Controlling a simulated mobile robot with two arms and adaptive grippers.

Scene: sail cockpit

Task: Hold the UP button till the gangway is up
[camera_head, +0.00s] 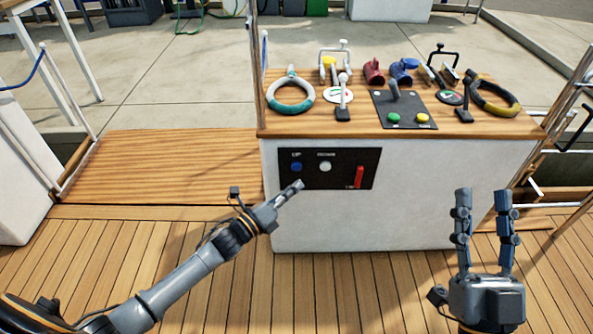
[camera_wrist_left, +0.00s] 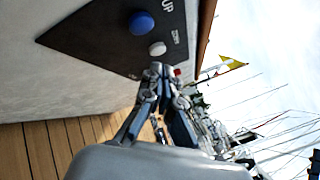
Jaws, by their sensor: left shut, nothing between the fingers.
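The blue UP button (camera_head: 296,167) sits at the left of a black panel (camera_head: 312,182) on the white console's front. It also shows in the left wrist view (camera_wrist_left: 142,22). A white button (camera_head: 325,167) is to its right. My left gripper (camera_head: 297,186) is shut and empty, its tips near the panel, below the blue button in the head view. In the left wrist view the tips (camera_wrist_left: 159,69) appear nearer the white button; contact is not visible. A flat wooden platform (camera_head: 160,150), apparently the gangway, lies level left of the console. My right gripper (camera_head: 483,192) is open and empty.
A red lever (camera_head: 359,176) is on the panel's right. The wooden console top (camera_head: 440,122) holds rings, levers, winch handles and a plate with green and yellow buttons. Rails stand at both sides. The deck planks (camera_head: 370,290) before the console are clear.

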